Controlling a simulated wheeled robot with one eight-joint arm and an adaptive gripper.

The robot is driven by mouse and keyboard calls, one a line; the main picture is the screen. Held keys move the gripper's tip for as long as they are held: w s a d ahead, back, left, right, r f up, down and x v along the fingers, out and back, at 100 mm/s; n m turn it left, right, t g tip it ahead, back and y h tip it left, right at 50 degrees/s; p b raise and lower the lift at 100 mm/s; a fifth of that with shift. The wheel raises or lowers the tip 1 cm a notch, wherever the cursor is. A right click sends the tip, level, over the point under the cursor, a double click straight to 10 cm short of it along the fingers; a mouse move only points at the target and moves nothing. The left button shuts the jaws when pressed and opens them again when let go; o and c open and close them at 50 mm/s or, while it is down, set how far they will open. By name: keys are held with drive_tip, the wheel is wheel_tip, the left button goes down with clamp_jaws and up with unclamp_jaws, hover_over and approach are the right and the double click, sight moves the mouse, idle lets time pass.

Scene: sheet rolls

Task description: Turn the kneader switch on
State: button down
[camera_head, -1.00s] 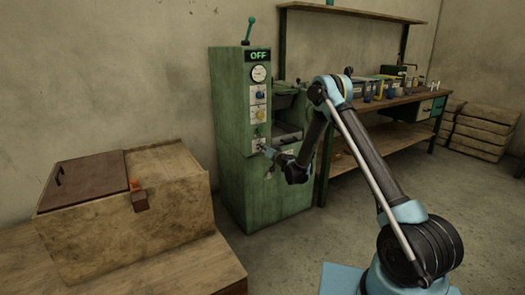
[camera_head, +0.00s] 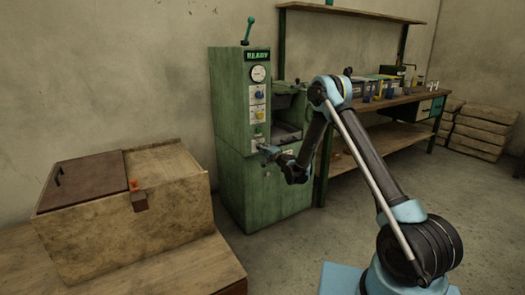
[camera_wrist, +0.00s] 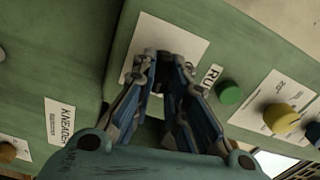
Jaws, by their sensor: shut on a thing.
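The green kneader machine (camera_head: 228,120) stands against the wall, and its top display (camera_head: 257,56) reads READY. My gripper (camera_head: 264,150) is at the lower part of its front panel. In the wrist view my gripper (camera_wrist: 160,62) has its fingertips close together over a white plate (camera_wrist: 185,45) on the panel. It is shut on a switch there, which the fingers mostly hide. A KNEADER label (camera_wrist: 61,122) lies left of the fingers. A RUN label (camera_wrist: 211,76) and a green button (camera_wrist: 229,93) lie to the right.
A yellow knob (camera_wrist: 281,117) sits beyond the green button. A wooden box (camera_head: 165,205) with a brown lid stands left of the machine. A workbench (camera_head: 390,100) with containers stands to the right, and stacked sacks (camera_head: 482,130) lie beyond it.

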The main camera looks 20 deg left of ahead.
drive_tip(key=shift+w+d+f+m, duration=0.1)
drive_tip(key=shift+w+d+m, duration=0.15)
drive_tip(key=shift+m, duration=0.55)
drive_tip(key=c, duration=1.6)
unclamp_jaws()
drive_tip(key=shift+f, duration=0.1)
drive_tip(key=shift+s+a, duration=0.1)
drive_tip(key=shift+s, duration=0.1)
drive_tip(key=v, duration=0.7)
drive_tip(key=shift+d, duration=0.25)
